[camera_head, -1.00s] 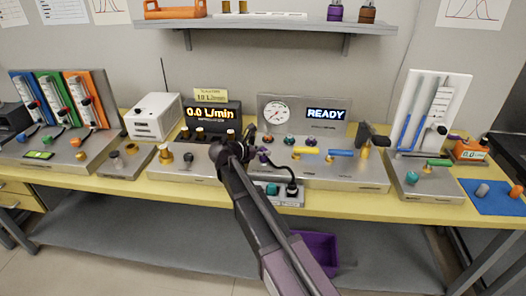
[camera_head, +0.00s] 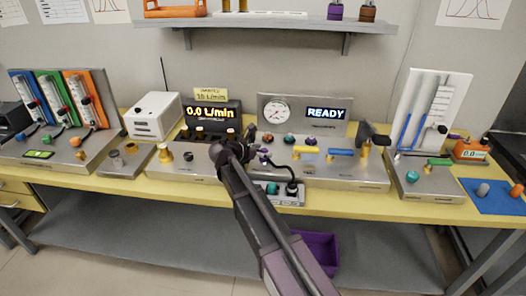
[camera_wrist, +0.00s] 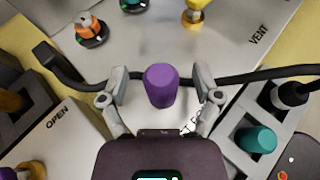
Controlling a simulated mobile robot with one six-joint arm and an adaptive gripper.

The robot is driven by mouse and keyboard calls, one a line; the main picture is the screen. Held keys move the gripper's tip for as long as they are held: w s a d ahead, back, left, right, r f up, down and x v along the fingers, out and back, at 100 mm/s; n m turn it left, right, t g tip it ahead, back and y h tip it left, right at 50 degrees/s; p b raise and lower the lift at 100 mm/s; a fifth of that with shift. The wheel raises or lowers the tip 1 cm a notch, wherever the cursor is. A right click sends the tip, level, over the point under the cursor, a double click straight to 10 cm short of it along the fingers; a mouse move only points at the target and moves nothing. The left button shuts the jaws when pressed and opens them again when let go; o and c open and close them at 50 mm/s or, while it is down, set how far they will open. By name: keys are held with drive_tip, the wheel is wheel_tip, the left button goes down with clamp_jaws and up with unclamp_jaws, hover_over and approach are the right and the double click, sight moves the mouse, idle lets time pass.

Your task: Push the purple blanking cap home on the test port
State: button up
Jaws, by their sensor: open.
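The purple blanking cap (camera_wrist: 161,86) stands in the middle of the wrist view, between the two fingers of my gripper (camera_wrist: 161,80). The fingers are open, with a gap on each side of the cap. The cap hides what lies beneath it, so I cannot tell whether it is seated on the test port, which I cannot see. In the head view my gripper (camera_head: 249,144) is over the middle of the bench panel, and my arm hides part of that area.
A black cable (camera_wrist: 262,74) runs across behind the fingers. An orange knob (camera_wrist: 88,25) and a brass fitting (camera_wrist: 194,13) stand farther off. A teal cap (camera_wrist: 256,138) sits in a grey block at right. A blue mat (camera_head: 492,203) lies at the bench's right end.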

sight(264, 149)
drive_tip(key=shift+r+p, duration=4.55)
drive_tip(key=shift+r, duration=0.1)
drive_tip(key=shift+d, duration=0.2)
drive_tip(key=s+d+f+m+g+y+p, duration=0.1)
drive_tip(key=s+d+f+m+g+y, duration=0.15)
drive_tip(key=s+d+m, duration=0.55)
drive_tip(key=s+d+f+m+g+y+p, duration=0.1)
drive_tip(key=s+d+f+m+g, duration=0.35)
drive_tip(key=d, duration=0.55)
drive_tip(key=s+d+m+g+y, duration=0.1)
drive_tip(key=s+d+m+y, duration=0.2)
drive_tip(key=s+m, duration=0.3)
drive_tip(key=s+d+f+m+g+y, duration=0.1)
drive_tip(key=s+d+m+y, duration=0.2)
drive_tip(key=s+m, duration=0.4)
drive_tip(key=shift+s+f+m+p, duration=0.2)
drive_tip(key=shift+f+m+p, duration=0.1)
drive_tip(key=shift+m+p, duration=0.15)
drive_tip(key=shift+y, duration=0.25)
